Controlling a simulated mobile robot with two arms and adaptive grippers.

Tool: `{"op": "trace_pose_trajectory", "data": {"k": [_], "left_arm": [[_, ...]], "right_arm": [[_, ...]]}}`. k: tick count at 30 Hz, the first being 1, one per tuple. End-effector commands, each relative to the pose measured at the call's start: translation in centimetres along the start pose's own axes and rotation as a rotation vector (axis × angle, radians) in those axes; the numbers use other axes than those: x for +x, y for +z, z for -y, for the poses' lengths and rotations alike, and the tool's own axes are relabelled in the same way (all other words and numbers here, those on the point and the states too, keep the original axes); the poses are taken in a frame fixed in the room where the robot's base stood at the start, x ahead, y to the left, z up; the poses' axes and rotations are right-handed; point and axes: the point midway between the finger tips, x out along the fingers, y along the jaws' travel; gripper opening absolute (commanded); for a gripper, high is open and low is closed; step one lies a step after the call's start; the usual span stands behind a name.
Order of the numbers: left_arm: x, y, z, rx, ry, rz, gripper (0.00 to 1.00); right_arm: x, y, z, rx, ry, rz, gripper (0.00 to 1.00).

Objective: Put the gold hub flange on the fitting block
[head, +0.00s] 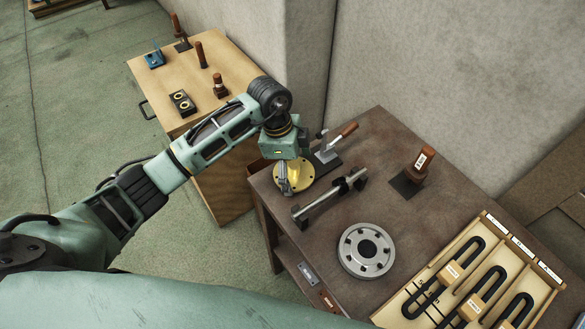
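The gold hub flange (307,172) is at the left back corner of the dark brown table, a round yellow-gold piece with small holes in its rim. My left gripper (286,184) points down in front of it and hides its left part. The grey fingers overlap the flange in the picture, and I cannot tell whether they grip it or only stand beside it. I cannot tell whether the flange rests on the table or on something under it. No part is plainly recognisable as the fitting block. My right gripper is not in view.
A toggle clamp with a wooden handle (343,133) stands just behind the flange. A bar on supports (328,198) and a silver ring flange (366,250) are in front. A brown-handled tool (420,163) and a cable tray (551,283) lie right. A wooden cabinet (235,65) stands behind.

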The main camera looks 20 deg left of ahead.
Motion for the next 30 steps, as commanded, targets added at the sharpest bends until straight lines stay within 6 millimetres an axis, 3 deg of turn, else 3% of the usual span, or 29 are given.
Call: {"op": "trace_pose_trajectory", "data": {"k": [15,30], "left_arm": [[-0.8,0.0,0.1,0.0,-0.002,-0.001,1.0],[-10.3,0.0,0.1,0.001,-0.005,0.0,1.0]], "right_arm": [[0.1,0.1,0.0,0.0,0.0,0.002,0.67],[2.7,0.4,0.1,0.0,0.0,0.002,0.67]]}}
